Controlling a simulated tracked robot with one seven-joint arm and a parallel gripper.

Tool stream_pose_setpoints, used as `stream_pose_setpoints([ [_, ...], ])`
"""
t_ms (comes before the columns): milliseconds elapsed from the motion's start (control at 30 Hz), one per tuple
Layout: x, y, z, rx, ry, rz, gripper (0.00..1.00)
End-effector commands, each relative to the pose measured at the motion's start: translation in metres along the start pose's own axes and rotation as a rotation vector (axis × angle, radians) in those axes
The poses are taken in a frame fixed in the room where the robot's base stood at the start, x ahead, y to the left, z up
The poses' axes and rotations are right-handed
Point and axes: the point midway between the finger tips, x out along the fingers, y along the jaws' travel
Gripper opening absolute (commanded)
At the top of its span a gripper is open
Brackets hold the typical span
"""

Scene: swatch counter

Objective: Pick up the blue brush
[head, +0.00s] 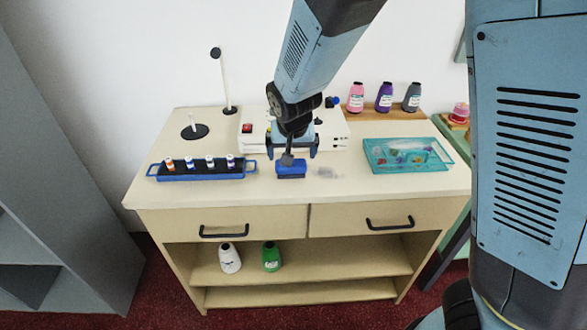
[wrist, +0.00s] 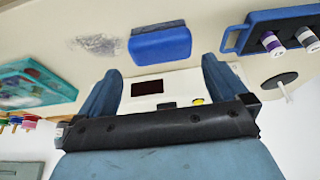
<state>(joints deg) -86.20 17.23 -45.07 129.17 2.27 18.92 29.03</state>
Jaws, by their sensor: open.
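My gripper (head: 292,151) is open and empty, pointing down above and just behind the brush in the head view. Both fingers show apart in the wrist view (wrist: 160,66), with nothing between them but the background. The fingers do not appear to touch the brush.
A grey smudge (head: 326,172) marks the counter right of the brush. A blue rack of small bottles (head: 202,177) stands left, a teal tray (head: 407,168) right. A white box-shaped device (head: 253,141) stands behind my gripper. Bottles (head: 384,98) stand on a wooden board at the back.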

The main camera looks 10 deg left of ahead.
Motion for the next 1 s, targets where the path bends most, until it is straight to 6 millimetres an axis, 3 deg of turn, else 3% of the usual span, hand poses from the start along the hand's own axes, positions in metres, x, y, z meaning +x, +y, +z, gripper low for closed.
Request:
stream_pose_setpoints([
  [533,0.046,-0.001,0.001,0.0,0.0,0.002,1.0],
  [933,0.052,-0.001,0.001,0.001,0.0,0.0,1.0],
  [1000,0.052,-0.001,0.001,0.001,0.0,0.0,0.94],
])
